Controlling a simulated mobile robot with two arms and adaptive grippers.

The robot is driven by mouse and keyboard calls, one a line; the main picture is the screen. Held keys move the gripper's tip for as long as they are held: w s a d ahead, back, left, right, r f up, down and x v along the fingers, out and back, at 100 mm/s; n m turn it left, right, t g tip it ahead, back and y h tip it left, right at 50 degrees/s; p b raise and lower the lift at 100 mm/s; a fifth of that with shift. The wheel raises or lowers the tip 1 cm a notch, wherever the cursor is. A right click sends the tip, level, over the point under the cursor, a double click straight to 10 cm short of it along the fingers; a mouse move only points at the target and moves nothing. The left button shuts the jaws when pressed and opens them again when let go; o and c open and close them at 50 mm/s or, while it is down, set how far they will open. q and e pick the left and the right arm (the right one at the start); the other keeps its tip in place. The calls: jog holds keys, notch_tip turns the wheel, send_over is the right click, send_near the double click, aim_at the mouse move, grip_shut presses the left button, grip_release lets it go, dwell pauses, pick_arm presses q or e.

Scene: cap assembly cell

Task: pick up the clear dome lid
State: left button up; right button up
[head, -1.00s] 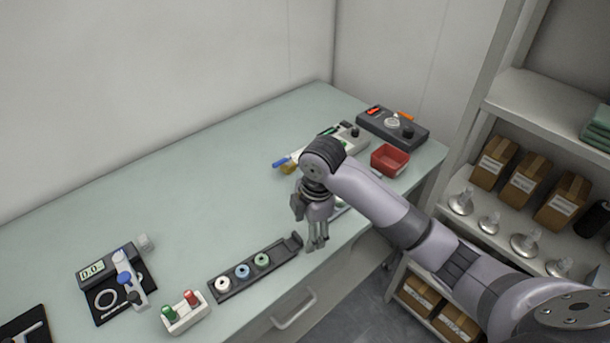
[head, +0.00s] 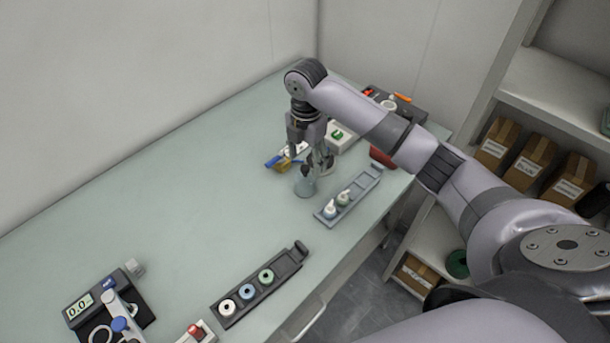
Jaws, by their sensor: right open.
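A small clear, glassy piece that looks like the dome lid (head: 305,188) stands on the pale green table in the head view, left of the blue-grey tray. My right gripper (head: 316,168) points down just above and beside it, with its fingers apart. One fingertip overlaps the top of the clear piece in the picture; I cannot tell whether they touch. The gripper hides part of what lies behind it. My left gripper is not in view.
A blue-grey tray (head: 358,190) with small bottle-like pieces stands to the right. A dark tray (head: 290,262) with ringed pieces lies in front. A blue-and-yellow item (head: 277,162) lies close behind left, and a red bin (head: 382,157) is partly hidden by my arm. The table's left middle is clear.

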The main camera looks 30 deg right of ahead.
aim_at(306, 167)
notch_tip(306, 167, down, 3)
jog(key=shift+w, duration=0.1)
jog(key=shift+f+p, duration=0.15)
jog(key=shift+p, duration=0.2)
notch_tip(306, 167, down, 4)
jog(key=shift+a+r+p, duration=0.1)
jog(key=shift+r+p, duration=0.05)
jog(key=shift+p, duration=0.65)
jog(key=shift+f, duration=0.6)
jog(key=c, duration=0.5)
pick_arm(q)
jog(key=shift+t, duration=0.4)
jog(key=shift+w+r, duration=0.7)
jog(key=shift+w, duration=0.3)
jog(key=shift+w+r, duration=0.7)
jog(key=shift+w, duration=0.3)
pick_arm(e)
jog(key=c, duration=0.5)
